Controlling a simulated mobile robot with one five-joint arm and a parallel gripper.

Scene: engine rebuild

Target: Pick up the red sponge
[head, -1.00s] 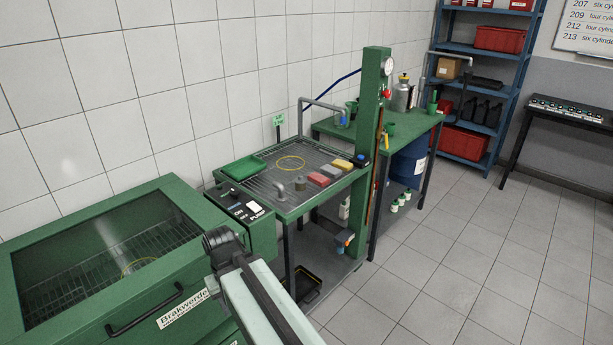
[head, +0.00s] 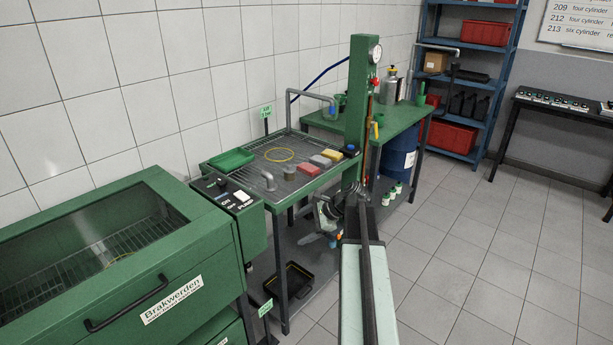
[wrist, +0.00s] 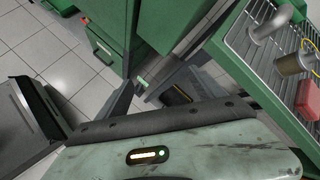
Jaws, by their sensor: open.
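The red sponge (head: 309,169) lies on the wire grate of the green wash table (head: 230,183), near its front right. It sits between a grey metal cylinder (head: 289,172) and a grey sponge (head: 321,160). A yellow sponge (head: 333,154) is beyond the grey one. In the wrist view the red sponge (wrist: 308,104) shows at the right edge, partly cut off. My gripper (head: 328,222) is in front of the table's right end, below and to the right of the sponge. In the wrist view my gripper (wrist: 148,88) is open and empty, pointing beside the table.
A green column (head: 357,110) with a gauge stands at the table's right end, close to my arm. A bent metal spout (head: 268,178) rises at the front left of the grate. A black tray (head: 299,279) is on the lower level. Open floor lies to the right.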

